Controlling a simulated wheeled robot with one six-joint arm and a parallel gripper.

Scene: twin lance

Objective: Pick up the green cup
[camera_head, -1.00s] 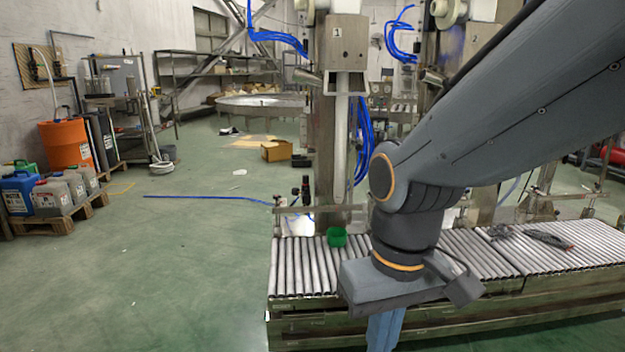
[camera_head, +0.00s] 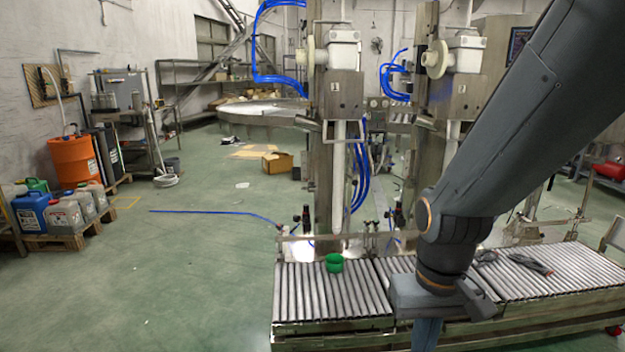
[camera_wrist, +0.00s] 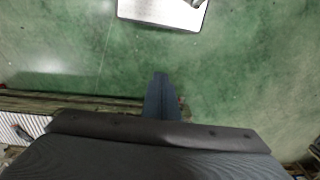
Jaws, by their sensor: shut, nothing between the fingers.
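The green cup (camera_head: 334,263) stands on the roller conveyor (camera_head: 325,295), left of my arm and below the left filling machine's nozzle. My gripper (camera_head: 426,335) points down at the conveyor's front side, to the right of the cup and nearer the camera. In the wrist view, my gripper (camera_wrist: 160,82) is a single narrow blue-grey shape over the green floor, with its fingers together and nothing held. The cup does not show in the wrist view.
Two steel filling machines with blue hoses (camera_head: 360,175) rise behind the conveyor. Dark tools (camera_head: 528,262) lie on the rollers at the right. Jugs and an orange drum (camera_head: 75,160) stand at the far left. The green floor (camera_head: 170,270) left of the conveyor is mostly clear.

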